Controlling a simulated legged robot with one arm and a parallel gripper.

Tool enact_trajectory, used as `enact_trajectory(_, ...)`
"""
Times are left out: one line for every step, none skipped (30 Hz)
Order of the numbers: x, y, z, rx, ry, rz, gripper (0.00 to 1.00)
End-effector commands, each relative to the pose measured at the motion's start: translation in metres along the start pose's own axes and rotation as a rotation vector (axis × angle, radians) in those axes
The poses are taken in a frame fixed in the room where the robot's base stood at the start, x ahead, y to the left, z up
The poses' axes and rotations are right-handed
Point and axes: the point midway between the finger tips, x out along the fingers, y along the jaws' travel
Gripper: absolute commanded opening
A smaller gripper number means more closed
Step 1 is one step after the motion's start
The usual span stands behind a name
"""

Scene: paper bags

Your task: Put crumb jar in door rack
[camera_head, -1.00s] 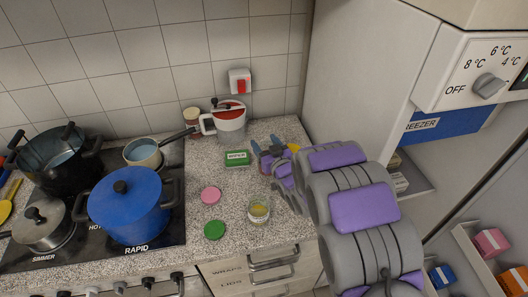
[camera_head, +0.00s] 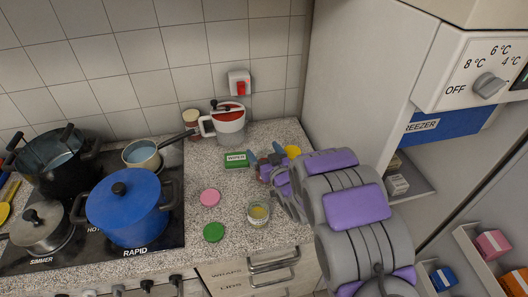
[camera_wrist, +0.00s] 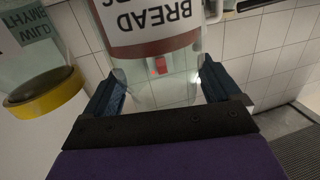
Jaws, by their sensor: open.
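The crumb jar (camera_wrist: 155,35) is clear glass with a white and brown-red label reading BREAD, upside down in the wrist view. It lies between the two blue fingers of my gripper (camera_wrist: 163,88), with the fingers open on either side. In the head view my gripper (camera_head: 265,156) is low over the counter, left of the fridge, and mostly hides the jar. The door rack (camera_head: 463,238) is at the lower right, with pink, blue and orange boxes in it.
A yellow-lidded jar labelled WILD THYME (camera_wrist: 45,88) stands close beside my gripper. A green wiper box (camera_head: 236,160), small glass jar (camera_head: 258,213), pink lid (camera_head: 210,198) and green lid (camera_head: 214,232) are on the counter. Pots crowd the stove at left.

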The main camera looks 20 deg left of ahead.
Motion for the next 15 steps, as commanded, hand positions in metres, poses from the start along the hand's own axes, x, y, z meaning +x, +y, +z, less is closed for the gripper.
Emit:
enact_trajectory(-0.003,0.000,0.000,0.000,0.000,0.000,0.90)
enact_trajectory(-0.005,0.000,-0.001,0.000,0.000,0.000,0.90)
enact_trajectory(-0.009,0.000,-0.001,0.000,-0.001,0.000,0.90)
enact_trajectory(-0.013,0.000,0.000,0.000,-0.003,0.001,0.90)
enact_trajectory(-0.018,0.000,0.000,0.000,-0.005,0.001,0.90)
enact_trajectory(-0.024,0.000,0.000,0.000,-0.005,0.002,0.90)
enact_trajectory(-0.029,0.001,-0.001,0.000,-0.004,0.002,0.90)
enact_trajectory(-0.034,0.001,-0.002,0.000,-0.001,0.002,0.90)
enact_trajectory(-0.041,0.001,-0.002,0.000,-0.001,0.002,0.90)
enact_trajectory(-0.047,0.001,-0.001,0.001,-0.004,0.002,0.90)
enact_trajectory(-0.052,0.001,-0.001,0.001,-0.006,0.003,0.90)
enact_trajectory(-0.059,0.002,-0.001,0.001,-0.004,0.003,0.90)
enact_trajectory(-0.064,0.002,-0.002,0.001,-0.002,0.003,0.90)
enact_trajectory(-0.070,0.002,-0.001,0.001,-0.002,0.003,0.90)
enact_trajectory(-0.078,0.001,0.000,0.001,-0.006,0.002,0.90)
